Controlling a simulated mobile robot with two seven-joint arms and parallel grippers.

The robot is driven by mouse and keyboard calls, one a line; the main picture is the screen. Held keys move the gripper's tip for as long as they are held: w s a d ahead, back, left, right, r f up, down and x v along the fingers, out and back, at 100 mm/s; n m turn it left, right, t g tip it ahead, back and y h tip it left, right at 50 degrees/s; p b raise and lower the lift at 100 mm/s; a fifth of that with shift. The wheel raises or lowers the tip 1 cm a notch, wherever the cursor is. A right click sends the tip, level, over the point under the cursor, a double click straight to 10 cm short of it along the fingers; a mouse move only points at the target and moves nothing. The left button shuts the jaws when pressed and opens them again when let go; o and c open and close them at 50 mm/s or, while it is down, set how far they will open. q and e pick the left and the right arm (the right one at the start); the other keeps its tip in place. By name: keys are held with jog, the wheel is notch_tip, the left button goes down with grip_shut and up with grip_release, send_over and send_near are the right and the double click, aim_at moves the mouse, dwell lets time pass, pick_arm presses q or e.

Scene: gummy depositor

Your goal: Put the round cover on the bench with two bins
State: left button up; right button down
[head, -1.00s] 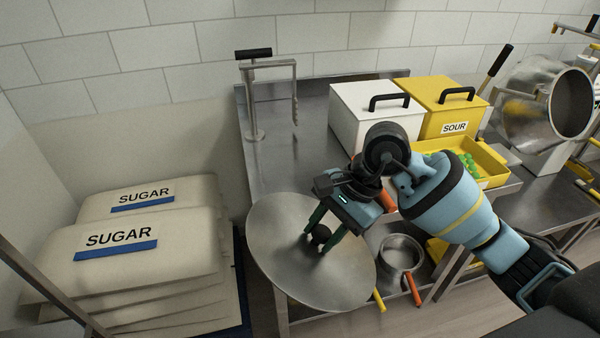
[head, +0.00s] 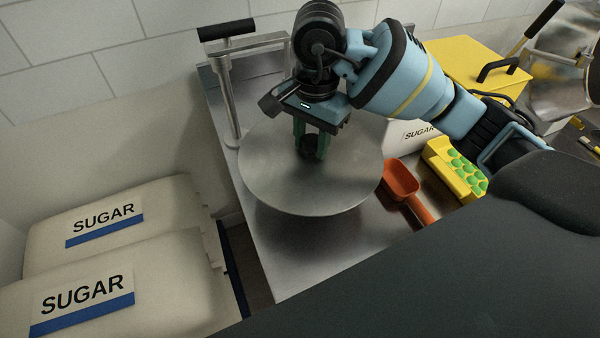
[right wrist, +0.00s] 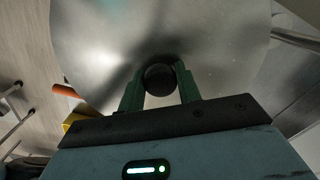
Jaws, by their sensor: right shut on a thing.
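The round cover (head: 275,178) is a flat grey metal disc with a black knob, seen in the head view over the left part of the metal bench (head: 300,262). My right gripper (head: 314,150) is above it, shut on the knob. The right wrist view shows the knob (right wrist: 159,78) between the green fingers and the disc (right wrist: 100,45) beyond. A shadow lies on the bench under the disc, so it seems held a little above. My left gripper is not seen.
A metal press-like stand (head: 232,95) with a black handle is close behind the disc. An orange scoop (head: 405,185) and a yellow tray of green gummies (head: 455,168) lie to the right. Sugar sacks (head: 110,240) are stacked at left. The bench's front-left area is bare.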

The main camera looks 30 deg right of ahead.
aim_at(310, 158)
jog(key=shift+w+r, duration=0.1)
jog(key=shift+r, duration=0.05)
jog(key=shift+f, duration=0.25)
notch_tip(310, 158, down, 5)
jog(key=shift+f, duration=0.6)
notch_tip(310, 158, down, 3)
jog(key=shift+f, duration=0.15)
